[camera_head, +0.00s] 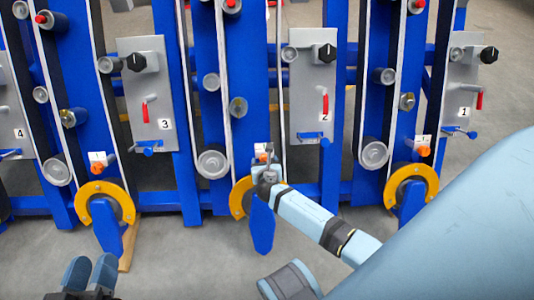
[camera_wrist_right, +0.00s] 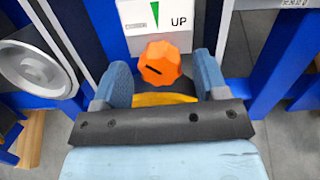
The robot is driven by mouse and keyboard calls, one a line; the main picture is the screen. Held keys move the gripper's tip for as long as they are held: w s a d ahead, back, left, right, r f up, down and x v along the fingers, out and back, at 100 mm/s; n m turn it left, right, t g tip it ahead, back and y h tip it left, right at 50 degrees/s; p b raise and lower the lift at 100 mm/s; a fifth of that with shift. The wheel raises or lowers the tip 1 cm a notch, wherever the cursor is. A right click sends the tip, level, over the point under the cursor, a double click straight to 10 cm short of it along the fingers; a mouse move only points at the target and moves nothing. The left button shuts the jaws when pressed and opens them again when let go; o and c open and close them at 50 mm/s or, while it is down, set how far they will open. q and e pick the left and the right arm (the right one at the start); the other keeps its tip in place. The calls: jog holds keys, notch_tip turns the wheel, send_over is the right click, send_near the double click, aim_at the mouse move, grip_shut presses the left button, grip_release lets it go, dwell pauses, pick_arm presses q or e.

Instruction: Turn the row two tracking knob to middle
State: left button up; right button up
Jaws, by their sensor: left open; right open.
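The orange faceted knob (camera_wrist_right: 160,63) of the row two unit sits below a white label with a green arrow and the word UP. Its dark mark lies near level, on the left half of its face. My right gripper (camera_wrist_right: 162,78) is open, one finger on each side of the knob; I cannot tell if they touch it. In the head view my right gripper (camera_head: 265,165) largely covers this knob (camera_head: 263,157), below the panel marked 2 (camera_head: 310,110). My left gripper (camera_head: 91,262) is open and empty at the lower left.
Panels marked 3 (camera_head: 148,85) and 1 (camera_head: 462,80) stand either side, with similar orange knobs at rows three (camera_head: 97,168) and one (camera_head: 424,151). A yellow ring (camera_head: 238,198) is below my right gripper. Blue posts and rollers surround it.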

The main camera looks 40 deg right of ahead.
pick_arm(q)
jog(key=shift+w+d+f, duration=0.15)
jog(key=shift+d+f, duration=0.05)
pick_arm(e)
jog(key=shift+w+d+f, duration=0.1)
jog(key=shift+w, duration=0.05)
jog(key=c, duration=0.9)
jog(key=shift+c, duration=0.2)
pick_arm(q)
jog(key=shift+r, duration=0.1)
